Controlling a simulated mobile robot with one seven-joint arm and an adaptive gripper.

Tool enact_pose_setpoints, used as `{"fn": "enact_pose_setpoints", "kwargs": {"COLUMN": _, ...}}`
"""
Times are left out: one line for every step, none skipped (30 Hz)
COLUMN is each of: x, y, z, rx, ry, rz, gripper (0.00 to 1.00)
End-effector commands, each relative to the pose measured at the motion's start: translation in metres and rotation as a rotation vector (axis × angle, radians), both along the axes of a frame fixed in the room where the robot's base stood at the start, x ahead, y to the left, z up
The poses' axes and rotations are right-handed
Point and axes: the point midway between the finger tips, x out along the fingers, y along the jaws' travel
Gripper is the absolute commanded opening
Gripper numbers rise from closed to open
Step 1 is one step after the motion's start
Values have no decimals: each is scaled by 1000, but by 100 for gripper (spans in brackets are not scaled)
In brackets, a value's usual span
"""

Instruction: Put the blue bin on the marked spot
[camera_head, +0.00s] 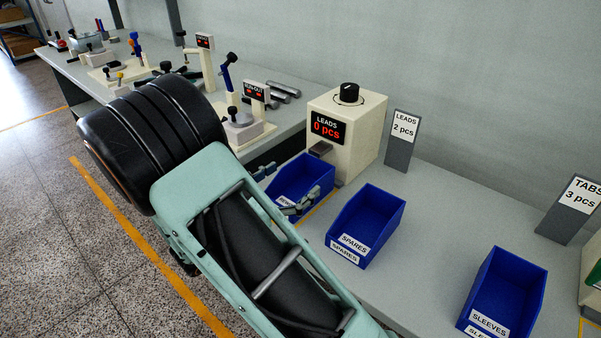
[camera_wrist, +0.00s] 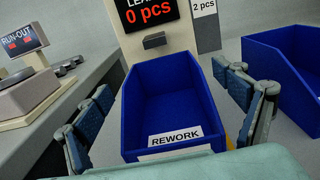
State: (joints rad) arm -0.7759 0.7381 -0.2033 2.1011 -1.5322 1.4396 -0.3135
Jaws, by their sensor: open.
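A blue bin labelled REWORK (camera_head: 305,176) stands on the bench below the front of the LEADS dispenser. In the wrist view the empty REWORK bin (camera_wrist: 170,113) lies between my fingers. My gripper (camera_head: 283,190) is open, with one finger on either side of the bin; in the wrist view my gripper (camera_wrist: 172,108) shows gaps beside the bin walls. Yellow marking (camera_head: 318,209) shows on the bench at the bin's right side; the rest of it is hidden. A SPARES bin (camera_head: 367,222) and a SLEEVES bin (camera_head: 508,290), also blue, stand further right.
The cream LEADS dispenser (camera_head: 350,125) reads 0 pcs, and its spout hangs over the REWORK bin's back edge. A "LEADS 2 pcs" sign (camera_head: 401,145) stands behind. The RUN-OUT fixture (camera_head: 245,128) is at left. Bare bench (camera_head: 430,255) lies between SPARES and SLEEVES.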

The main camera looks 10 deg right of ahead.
Motion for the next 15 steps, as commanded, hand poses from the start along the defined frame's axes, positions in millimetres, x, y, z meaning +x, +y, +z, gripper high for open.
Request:
{"fn": "enact_pose_setpoints", "kwargs": {"x": -7, "y": 12, "z": 1, "rx": 1, "ry": 1, "rz": 5, "gripper": 89}}
{"fn": "enact_pose_setpoints", "kwargs": {"x": -11, "y": 17, "z": 1, "rx": -1, "ry": 1, "rz": 5, "gripper": 89}}
{"fn": "enact_pose_setpoints", "kwargs": {"x": -16, "y": 24, "z": 1, "rx": 0, "ry": 1, "rz": 4, "gripper": 89}}
{"fn": "enact_pose_setpoints", "kwargs": {"x": -20, "y": 29, "z": 1, "rx": -1, "ry": 1, "rz": 5, "gripper": 89}}
{"fn": "enact_pose_setpoints", "kwargs": {"x": -24, "y": 35, "z": 1, "rx": -1, "ry": 1, "rz": 4, "gripper": 89}}
{"fn": "enact_pose_setpoints", "kwargs": {"x": -28, "y": 41, "z": 0, "rx": 0, "ry": 1, "rz": 4, "gripper": 89}}
{"fn": "enact_pose_setpoints", "kwargs": {"x": -32, "y": 45, "z": 0, "rx": -1, "ry": 1, "rz": 3, "gripper": 89}}
{"fn": "enact_pose_setpoints", "kwargs": {"x": -35, "y": 49, "z": 1, "rx": -1, "ry": 1, "rz": 3, "gripper": 89}}
{"fn": "enact_pose_setpoints", "kwargs": {"x": -38, "y": 54, "z": 0, "rx": -1, "ry": 1, "rz": 3, "gripper": 89}}
{"fn": "enact_pose_setpoints", "kwargs": {"x": -40, "y": 57, "z": 0, "rx": 0, "ry": 1, "rz": 2, "gripper": 89}}
{"fn": "enact_pose_setpoints", "kwargs": {"x": -42, "y": 60, "z": 0, "rx": -1, "ry": 1, "rz": 2, "gripper": 89}}
{"fn": "enact_pose_setpoints", "kwargs": {"x": -45, "y": 63, "z": 0, "rx": 0, "ry": 0, "rz": 2, "gripper": 89}}
{"fn": "enact_pose_setpoints", "kwargs": {"x": -46, "y": 64, "z": 0, "rx": -1, "ry": -1, "rz": 1, "gripper": 89}}
{"fn": "enact_pose_setpoints", "kwargs": {"x": -47, "y": 66, "z": 0, "rx": -1, "ry": -1, "rz": 0, "gripper": 89}}
{"fn": "enact_pose_setpoints", "kwargs": {"x": -49, "y": 67, "z": 0, "rx": -1, "ry": 0, "rz": -1, "gripper": 89}}
